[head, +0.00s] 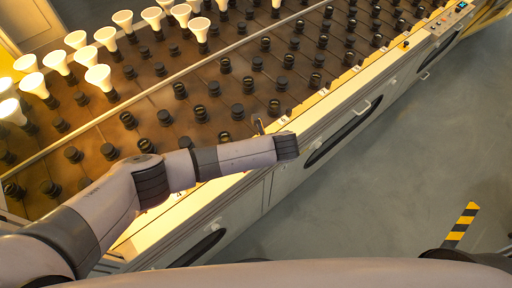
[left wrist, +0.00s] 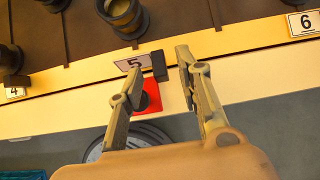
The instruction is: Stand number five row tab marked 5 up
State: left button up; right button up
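The row tab marked 5 (left wrist: 134,63) is a small white plate on the yellow front edge of the rack in the left wrist view. It looks tilted, and a finger covers part of it. A dark block (left wrist: 159,66) sits at its right end, and a red square (left wrist: 148,98) shows just below, partly behind a finger. My left gripper (left wrist: 150,60) is open, its fingers on either side of the dark block; contact cannot be told. In the head view my left gripper (head: 259,127) is at the rack's front edge, and my arm hides the tab. My right gripper is not in view.
Tab 6 (left wrist: 305,23) and tab 4 (left wrist: 14,92) flank it along the edge. The brown rack (head: 150,92) holds rows of dark sockets, with several lit white bulbs (head: 98,76) at the far left. Grey floor (head: 400,150) is open to the right.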

pick_arm(q)
jog(key=v, duration=1.1)
jog(key=shift+s, duration=0.1)
